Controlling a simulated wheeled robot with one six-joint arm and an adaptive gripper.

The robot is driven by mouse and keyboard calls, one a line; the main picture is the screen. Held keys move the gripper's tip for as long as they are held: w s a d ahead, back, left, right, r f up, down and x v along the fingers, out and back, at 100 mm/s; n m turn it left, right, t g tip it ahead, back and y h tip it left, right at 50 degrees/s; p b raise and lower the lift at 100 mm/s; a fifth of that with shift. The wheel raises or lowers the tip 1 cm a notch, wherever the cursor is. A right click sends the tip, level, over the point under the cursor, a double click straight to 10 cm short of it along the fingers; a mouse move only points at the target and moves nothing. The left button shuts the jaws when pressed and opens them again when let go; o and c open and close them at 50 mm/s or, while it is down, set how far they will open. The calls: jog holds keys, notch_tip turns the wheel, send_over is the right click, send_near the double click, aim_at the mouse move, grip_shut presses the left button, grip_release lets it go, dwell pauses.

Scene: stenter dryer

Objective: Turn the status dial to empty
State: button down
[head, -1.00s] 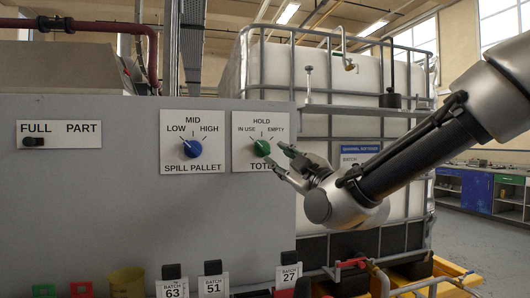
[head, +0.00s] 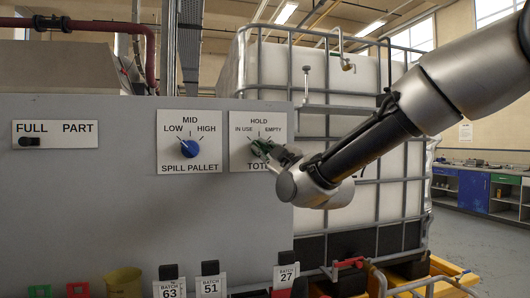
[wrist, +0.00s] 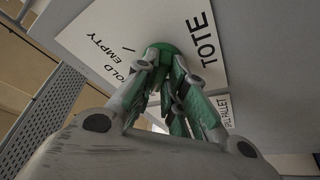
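The status dial is a green knob (wrist: 168,47) on a white plate (head: 240,126) lettered HOLD, IN USE, EMPTY and TOTE. In the head view my gripper (head: 263,149) is at the dial, coming from the lower right, and covers most of it. In the wrist view both fingertips reach the knob and overlap its near side, with a narrow gap between them. Whether they press on it cannot be told. The dial's pointer is hidden, so its setting is not readable.
Left of the dial is a blue SPILL PALLET knob (head: 190,147) on its own plate. A FULL/PART slider (head: 29,141) is further left. Batch tags (head: 211,286) stand below the panel. A caged white tote (head: 385,195) stands behind my arm.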

jog(key=shift+a+m, duration=0.1)
jog(key=shift+m, duration=0.3)
jog(key=m+t+h, duration=0.1)
jog(key=m+h, duration=0.2)
jog(key=m, duration=0.5)
jog(key=m+t+h, duration=0.1)
jog(key=m+h, duration=0.3)
jog(key=m, duration=0.4)
jog(key=a+m+t+h, duration=0.1)
jog(key=m+h, duration=0.3)
jog(key=m, duration=0.4)
jog(key=shift+s+m, duration=0.15)
jog(key=shift+m, duration=0.15)
jog(key=shift+d, duration=0.1)
jog(key=c, duration=1.5)
grip_release()
jog(key=v, duration=1.2)
